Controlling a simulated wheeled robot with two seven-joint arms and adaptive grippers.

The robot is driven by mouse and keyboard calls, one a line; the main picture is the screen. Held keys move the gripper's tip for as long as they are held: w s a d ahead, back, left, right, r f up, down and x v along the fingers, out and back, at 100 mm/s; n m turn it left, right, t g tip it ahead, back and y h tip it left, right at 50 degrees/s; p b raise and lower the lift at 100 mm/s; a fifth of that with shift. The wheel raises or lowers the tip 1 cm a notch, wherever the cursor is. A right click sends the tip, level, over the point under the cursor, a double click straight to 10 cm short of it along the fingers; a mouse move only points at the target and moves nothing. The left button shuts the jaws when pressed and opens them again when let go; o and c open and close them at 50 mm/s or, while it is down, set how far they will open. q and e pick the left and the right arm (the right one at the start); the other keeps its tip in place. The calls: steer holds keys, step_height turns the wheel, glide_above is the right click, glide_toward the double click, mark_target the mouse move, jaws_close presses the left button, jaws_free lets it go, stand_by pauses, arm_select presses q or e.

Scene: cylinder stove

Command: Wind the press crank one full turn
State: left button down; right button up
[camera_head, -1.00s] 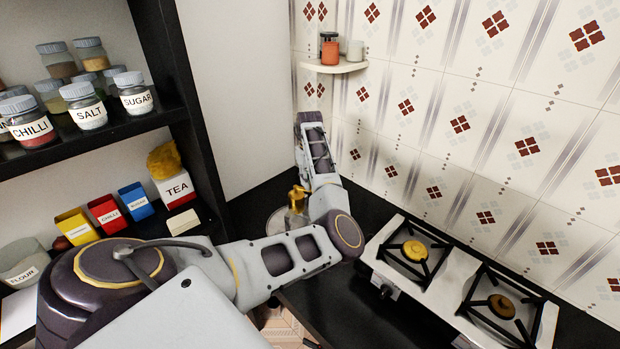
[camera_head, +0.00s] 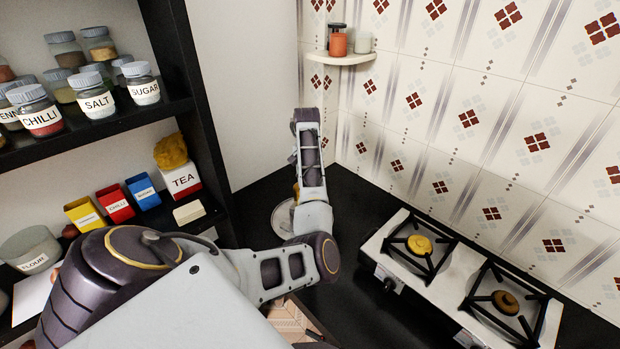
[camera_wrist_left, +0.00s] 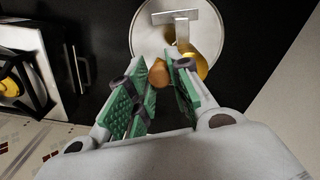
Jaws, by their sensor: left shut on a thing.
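The press shows in the left wrist view as a round pale plate (camera_wrist_left: 205,15) with a grey metal bar (camera_wrist_left: 182,17) across it and a golden part (camera_wrist_left: 201,66) beside the bar. A brown crank knob (camera_wrist_left: 159,72) sits between the green-padded fingers of my left gripper (camera_wrist_left: 161,76), which is shut on it. In the head view the plate (camera_head: 282,218) stands on the black counter, partly behind my left arm. My forearm and wrist hide most of the press, the knob and the left gripper there. My right gripper is not in view.
A white two-burner stove (camera_head: 449,277) stands right of my left arm, against the tiled wall. Black shelves (camera_head: 100,127) with jars, tins and a tea box (camera_head: 182,180) rise at the left. A small corner shelf (camera_head: 343,58) hangs above the counter.

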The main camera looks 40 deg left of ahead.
arm_select(q)
steer(key=shift+s+a+r+m, duration=0.1)
steer(key=shift+s+a+m, duration=0.3)
steer(key=shift+m, duration=0.7)
steer(key=shift+s+a+f+m, duration=0.1)
steer(key=shift+s+a+m, duration=0.2)
steer(key=shift+m, duration=0.8)
steer(key=shift+s+a+r+m, duration=0.1)
steer(key=shift+s+a+m, duration=0.3)
steer(key=shift+m, duration=0.7)
steer(key=shift+s, duration=0.1)
steer(key=c, duration=1.3)
jaws_free()
steer(key=shift+o, duration=0.2)
step_height(320, 180, up, 12)
